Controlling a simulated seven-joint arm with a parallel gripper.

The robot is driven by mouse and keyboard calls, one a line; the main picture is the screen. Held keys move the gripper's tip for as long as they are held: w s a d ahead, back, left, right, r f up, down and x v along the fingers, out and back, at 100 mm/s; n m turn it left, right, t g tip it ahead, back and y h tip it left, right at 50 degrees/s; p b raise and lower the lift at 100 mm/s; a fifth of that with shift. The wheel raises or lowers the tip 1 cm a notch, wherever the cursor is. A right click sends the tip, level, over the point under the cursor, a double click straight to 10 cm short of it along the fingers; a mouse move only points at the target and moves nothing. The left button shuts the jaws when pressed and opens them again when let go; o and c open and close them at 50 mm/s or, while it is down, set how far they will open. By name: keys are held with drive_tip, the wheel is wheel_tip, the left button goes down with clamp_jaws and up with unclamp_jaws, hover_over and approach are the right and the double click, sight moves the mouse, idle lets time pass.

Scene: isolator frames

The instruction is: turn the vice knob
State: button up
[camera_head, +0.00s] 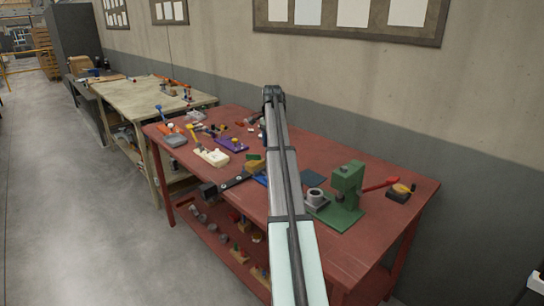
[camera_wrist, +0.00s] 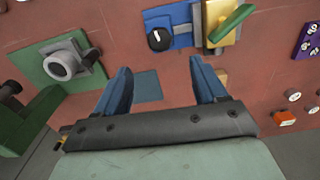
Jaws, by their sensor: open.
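In the wrist view a black round knob (camera_wrist: 159,38) with a white mark sits on a blue body (camera_wrist: 180,26), beside a yellow block (camera_wrist: 221,18) with a green piece across it. I take this to be the vice and its knob, but cannot be sure. In the head view a blue part (camera_head: 262,180) and a yellow block (camera_head: 256,167) show beside my arm, which hides some of this area. My gripper (camera_wrist: 160,67) is open and empty, its two blue fingers spread. The knob lies beyond the fingertips, apart from them.
A green press (camera_head: 347,182) with a red handle stands on the red table (camera_head: 375,240). A grey ring-shaped part on a green plate (camera_wrist: 62,65) is left of my fingers. A dark flat square (camera_wrist: 147,86) shows between them. A purple plate (camera_wrist: 309,40) lies right.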

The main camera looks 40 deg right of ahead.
drive_tip(key=shift+r, duration=1.9)
